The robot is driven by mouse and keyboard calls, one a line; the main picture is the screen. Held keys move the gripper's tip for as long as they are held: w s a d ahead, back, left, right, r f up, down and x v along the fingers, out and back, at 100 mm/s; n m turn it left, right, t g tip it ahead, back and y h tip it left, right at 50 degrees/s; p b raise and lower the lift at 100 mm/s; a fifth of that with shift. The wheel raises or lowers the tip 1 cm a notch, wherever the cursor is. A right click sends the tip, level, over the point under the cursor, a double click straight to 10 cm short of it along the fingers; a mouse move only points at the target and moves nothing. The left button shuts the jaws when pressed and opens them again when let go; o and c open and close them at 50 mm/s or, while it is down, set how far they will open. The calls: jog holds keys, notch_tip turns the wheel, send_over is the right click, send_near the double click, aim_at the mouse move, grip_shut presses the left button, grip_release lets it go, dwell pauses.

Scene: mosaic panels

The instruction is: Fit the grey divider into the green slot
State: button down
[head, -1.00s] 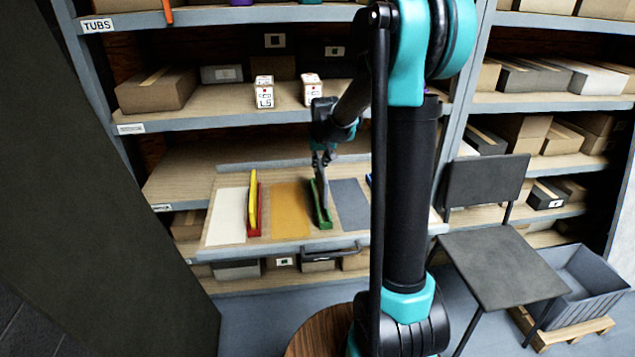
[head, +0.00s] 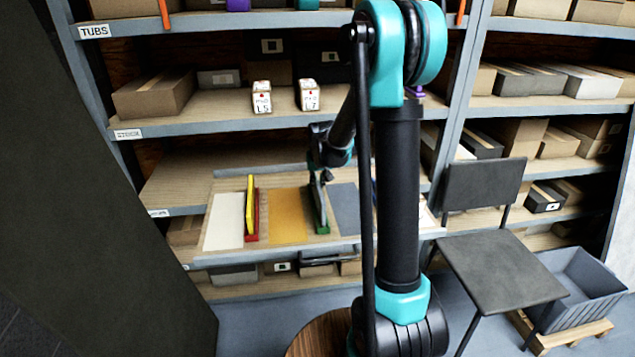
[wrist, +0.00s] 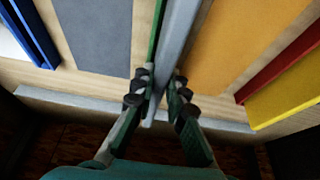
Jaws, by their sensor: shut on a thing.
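The grey divider (head: 317,200) is a thin upright panel standing along the green slot (head: 323,229) on the sloped board. In the wrist view my gripper (wrist: 156,88) is shut on the near end of the grey divider (wrist: 180,35), one finger on each side. A strip of the green slot (wrist: 154,40) shows along the divider's left side there. In the head view my gripper (head: 318,176) is at the divider's upper far end. The divider lines up closely with the slot, but its lower edge is hidden, so I cannot tell if it is fully seated.
A yellow divider (head: 250,204) stands in a red slot (head: 257,218) to the left. An orange panel (head: 288,215) and a grey panel (head: 345,208) flank the green slot. A blue slot (wrist: 34,35) shows in the wrist view. Shelves with boxes surround the board.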

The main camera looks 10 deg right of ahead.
jog(key=shift+f, duration=0.25)
jog(key=c, duration=1.5)
grip_release()
jog(key=shift+c, duration=0.2)
jog(key=shift+r, duration=0.3)
jog(key=v, duration=1.1)
jog(key=s+d+f, duration=0.1)
jog(key=s+f, duration=0.3)
jog(key=s, duration=0.5)
jog(key=s+d+f, duration=0.1)
jog(key=s+f, duration=0.3)
jog(key=s, duration=0.6)
jog(key=s+d+f, duration=0.2)
jog(key=s+f, duration=0.2)
jog(key=s, duration=0.6)
jog(key=shift+r, duration=0.1)
